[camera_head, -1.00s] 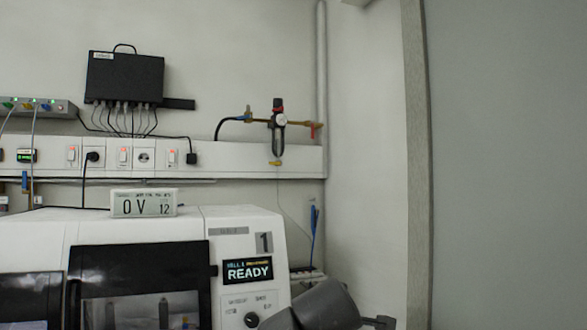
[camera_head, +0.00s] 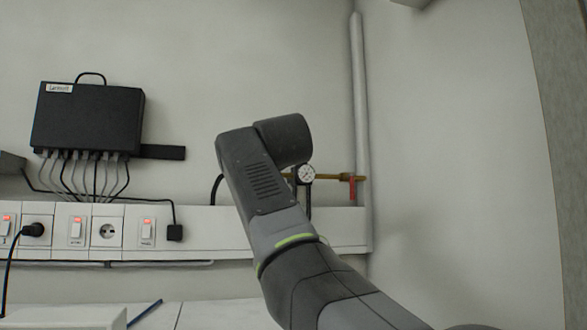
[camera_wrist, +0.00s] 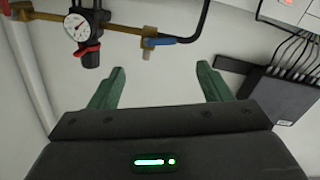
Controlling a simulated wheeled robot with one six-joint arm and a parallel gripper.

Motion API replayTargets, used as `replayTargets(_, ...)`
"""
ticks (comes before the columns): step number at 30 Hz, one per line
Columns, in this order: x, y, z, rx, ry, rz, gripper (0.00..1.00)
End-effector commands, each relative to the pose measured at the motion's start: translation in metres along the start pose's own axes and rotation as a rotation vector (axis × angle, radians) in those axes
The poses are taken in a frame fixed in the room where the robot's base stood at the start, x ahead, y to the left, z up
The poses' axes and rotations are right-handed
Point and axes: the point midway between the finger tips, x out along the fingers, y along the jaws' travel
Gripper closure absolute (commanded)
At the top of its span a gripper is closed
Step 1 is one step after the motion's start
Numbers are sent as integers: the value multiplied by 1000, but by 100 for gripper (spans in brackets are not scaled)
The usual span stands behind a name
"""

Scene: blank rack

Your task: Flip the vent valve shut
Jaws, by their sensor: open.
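The brass pipe with its round white gauge (camera_head: 306,174) is on the wall in the head view. A red lever (camera_head: 353,188) hangs across the pipe's right end. In the wrist view, which looks turned over, the gauge (camera_wrist: 76,27) is at upper left and a bit of red lever (camera_wrist: 5,8) shows at the left edge. A blue part (camera_wrist: 160,41) sits at the brass fitting where the dark hose starts. Which part is the vent valve is not labelled. My gripper (camera_wrist: 160,69) is open and empty, its green fingers apart from the pipework. The head view hides it behind my arm.
A white wall trunking (camera_head: 230,225) with sockets and switches runs below the pipe. A black box (camera_head: 88,120) with several cables hangs at left. A grey vertical pipe (camera_head: 359,130) stands just right of the red lever. The wall farther right is bare.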

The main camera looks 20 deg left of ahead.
Motion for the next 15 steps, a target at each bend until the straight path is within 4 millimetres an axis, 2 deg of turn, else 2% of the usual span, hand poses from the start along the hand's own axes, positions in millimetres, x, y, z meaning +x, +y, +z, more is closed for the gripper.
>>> replayTargets(2, 0, -5, -10, 21, 12, -13, 28)
replayTargets(7, 15, -6, -13, 27, 13, -14, 28)
replayTargets(15, 69, -6, -14, 26, 11, -12, 28)
